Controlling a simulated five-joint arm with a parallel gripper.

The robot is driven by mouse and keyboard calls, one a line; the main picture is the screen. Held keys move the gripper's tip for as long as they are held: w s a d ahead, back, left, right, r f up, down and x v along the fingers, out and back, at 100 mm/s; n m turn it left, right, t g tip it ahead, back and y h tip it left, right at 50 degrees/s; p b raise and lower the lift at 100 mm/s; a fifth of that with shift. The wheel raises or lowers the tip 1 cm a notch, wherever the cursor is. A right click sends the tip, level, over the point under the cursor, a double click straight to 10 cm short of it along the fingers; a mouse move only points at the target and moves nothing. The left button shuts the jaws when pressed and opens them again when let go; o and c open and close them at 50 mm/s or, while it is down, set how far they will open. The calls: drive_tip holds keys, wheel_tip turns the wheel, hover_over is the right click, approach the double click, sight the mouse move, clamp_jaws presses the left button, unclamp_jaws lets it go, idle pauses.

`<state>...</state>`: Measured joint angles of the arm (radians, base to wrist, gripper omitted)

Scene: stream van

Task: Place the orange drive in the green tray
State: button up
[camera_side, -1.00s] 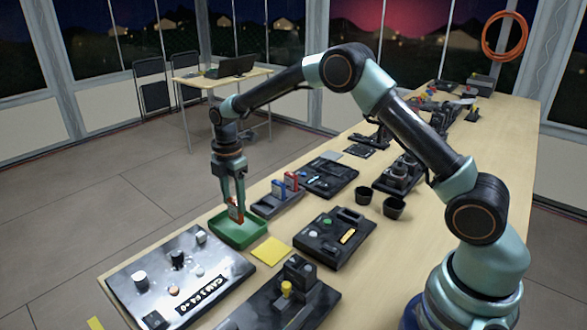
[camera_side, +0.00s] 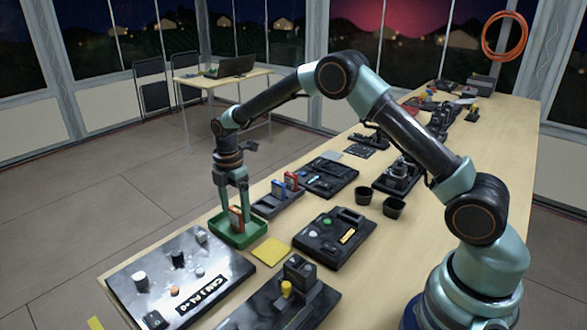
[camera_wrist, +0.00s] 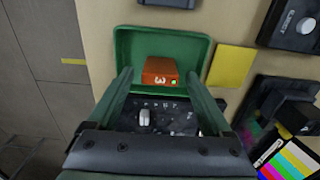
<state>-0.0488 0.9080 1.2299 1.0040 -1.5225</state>
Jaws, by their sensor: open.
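The orange drive (camera_side: 235,218) stands in the green tray (camera_side: 257,238) near the table's left edge. In the wrist view the orange drive (camera_wrist: 160,72) shows its end with a "3" and a small green light, inside the green tray (camera_wrist: 130,42). My gripper (camera_side: 234,207) is at the tray, its fingers spread to either side of the drive. In the wrist view my gripper (camera_wrist: 158,78) is open, with gaps between its fingers and the drive. The lower part of the drive is hidden by the tray wall.
A grey rack (camera_side: 278,204) with a blue and a red drive stands just behind the tray. A yellow pad (camera_side: 271,252) lies right of it. A silver control panel (camera_side: 170,270) is in front, and a black button panel (camera_side: 335,235) is to the right.

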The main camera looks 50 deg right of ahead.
sight(236, 210)
drive_tip(key=s+r+m+t, duration=0.1)
drive_tip(key=s+r+m, duration=0.1)
drive_tip(key=r, duration=0.7)
drive_tip(key=s+r+m, duration=0.2)
drive_tip(key=s+r, duration=0.1)
drive_tip(key=r, duration=0.7)
drive_tip(key=s+d+m+t, duration=0.1)
drive_tip(key=s+m+t, duration=0.1)
drive_tip(key=s+m, duration=0.5)
drive_tip(key=s+d+r+m+t, duration=0.1)
drive_tip(key=s+m+t, duration=0.1)
drive_tip(key=s+m, duration=0.5)
drive_tip(key=s, duration=0.5)
drive_tip(key=shift+d+t, duration=0.3)
drive_tip(key=shift+r, duration=0.15)
